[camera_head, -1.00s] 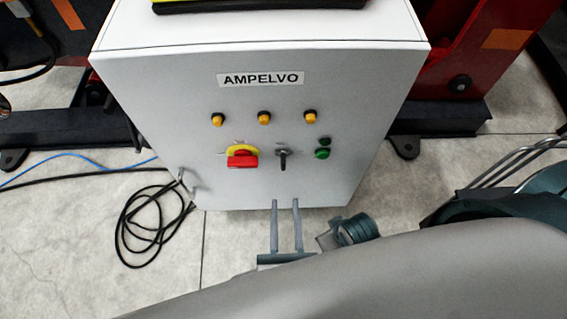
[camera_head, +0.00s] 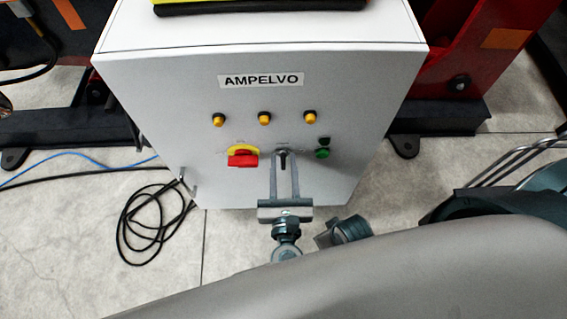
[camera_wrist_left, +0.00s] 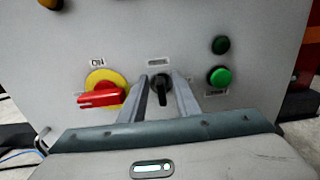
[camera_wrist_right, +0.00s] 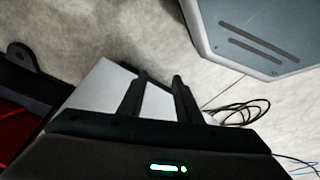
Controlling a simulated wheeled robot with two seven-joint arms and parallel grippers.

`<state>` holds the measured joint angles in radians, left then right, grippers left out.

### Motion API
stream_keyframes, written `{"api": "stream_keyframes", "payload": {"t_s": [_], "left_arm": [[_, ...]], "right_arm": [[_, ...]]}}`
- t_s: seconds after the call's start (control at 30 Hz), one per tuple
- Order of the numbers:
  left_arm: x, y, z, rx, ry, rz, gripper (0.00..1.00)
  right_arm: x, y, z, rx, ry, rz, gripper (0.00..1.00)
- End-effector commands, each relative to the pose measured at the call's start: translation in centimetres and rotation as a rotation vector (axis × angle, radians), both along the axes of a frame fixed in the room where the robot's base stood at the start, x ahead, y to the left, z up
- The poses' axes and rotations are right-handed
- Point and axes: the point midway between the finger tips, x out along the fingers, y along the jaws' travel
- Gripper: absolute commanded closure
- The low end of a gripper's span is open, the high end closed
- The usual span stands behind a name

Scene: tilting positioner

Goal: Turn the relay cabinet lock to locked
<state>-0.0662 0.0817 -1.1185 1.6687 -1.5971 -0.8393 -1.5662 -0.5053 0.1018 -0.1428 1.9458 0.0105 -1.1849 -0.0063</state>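The relay cabinet (camera_head: 190,90) is a light grey box marked AMPELVO. Its lock (camera_head: 283,153) is a small dark key switch low on the front, between a red-and-yellow rotary switch and a green button. In the left wrist view the lock's dark grip (camera_wrist_left: 162,94) points about straight down. My left gripper (camera_head: 284,151) is open, its two fingers either side of the lock, with gaps showing beside the grip in the left wrist view; whether they touch the panel I cannot tell. My right gripper (camera_wrist_right: 160,75) is open and empty, away from the lock.
The red-and-yellow switch (camera_head: 243,157) is close to the left finger, and the green button (camera_head: 322,153) is to the right. Yellow lamps (camera_head: 264,118) sit above. A coiled black cable (camera_head: 150,230) lies on the floor at left. Red machinery (camera_head: 470,60) stands behind.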

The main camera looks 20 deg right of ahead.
Motion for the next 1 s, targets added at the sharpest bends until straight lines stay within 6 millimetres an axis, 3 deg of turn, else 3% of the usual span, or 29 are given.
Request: {"api": "stream_keyframes", "payload": {"t_s": [0.13,0.27,0.73,1.0], "left_arm": [[0.0,0.0,0.0,0.0,0.0,0.0,0.71],[0.0,0.0,0.0,0.0,0.0,0.0,1.0],[0.0,0.0,0.1,0.027,-0.007,0.0,1.0],[-0.1,-0.2,0.2,0.116,-0.032,0.001,1.0]], "right_arm": [[0.2,0.0,0.1,0.0,-0.003,-0.001,0.69],[0.2,0.0,0.2,0.0,-0.002,-0.001,0.69],[-0.6,-0.1,-0.1,0.001,0.003,-0.003,0.69],[-0.6,-0.3,-3.9,0.0,0.012,-0.002,0.69]]}}
